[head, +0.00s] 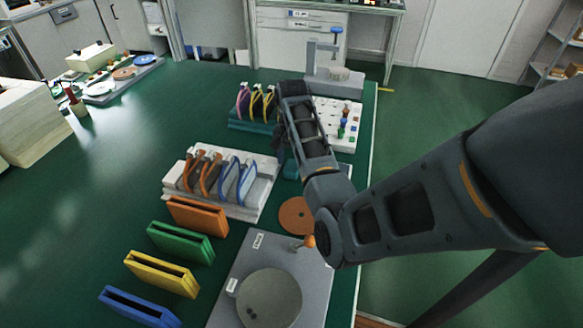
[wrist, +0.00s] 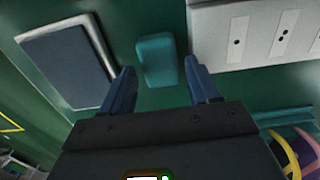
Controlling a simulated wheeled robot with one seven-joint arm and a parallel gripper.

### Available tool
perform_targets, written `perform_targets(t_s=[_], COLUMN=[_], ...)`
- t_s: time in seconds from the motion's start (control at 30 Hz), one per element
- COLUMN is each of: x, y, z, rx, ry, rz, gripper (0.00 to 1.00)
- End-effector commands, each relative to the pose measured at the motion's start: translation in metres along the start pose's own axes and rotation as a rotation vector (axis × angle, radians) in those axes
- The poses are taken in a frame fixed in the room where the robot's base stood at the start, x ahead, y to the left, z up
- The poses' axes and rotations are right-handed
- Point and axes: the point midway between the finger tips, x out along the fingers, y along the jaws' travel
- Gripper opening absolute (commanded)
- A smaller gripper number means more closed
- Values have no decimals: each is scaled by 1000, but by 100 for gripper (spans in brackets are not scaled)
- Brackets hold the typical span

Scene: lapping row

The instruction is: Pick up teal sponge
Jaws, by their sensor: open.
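The teal sponge (wrist: 157,60) is a small rounded block lying flat on the green table in the wrist view. It sits beyond and between the fingertips of my gripper (wrist: 160,78), which is open with nothing between its fingers. I cannot tell the height gap between the fingers and the sponge. In the head view, a teal patch of the sponge (head: 290,170) shows just left of my arm, which hides the rest. My gripper (head: 281,140) is mostly hidden there by my wrist.
A white rack (wrist: 250,45) stands close to the sponge, and a dark blue pad with a pale edge (wrist: 65,68) lies on its other side. A goggle rack (head: 248,125) and a pegboard (head: 345,140) are behind. An orange disc (head: 296,214) lies nearer.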

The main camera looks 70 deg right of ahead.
Motion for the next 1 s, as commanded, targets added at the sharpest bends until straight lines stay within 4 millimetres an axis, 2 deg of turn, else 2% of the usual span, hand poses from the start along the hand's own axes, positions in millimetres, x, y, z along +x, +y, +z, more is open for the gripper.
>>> perform_targets(t_s=[0.17,0.4,0.87,1.0], x=[17,19,18,18], y=[1,0,0,0], z=[1,0,0,0], rx=[0,0,0,0], ry=[-1,0,0,1], rz=[1,0,-1,-1], gripper=[61,61,18,18])
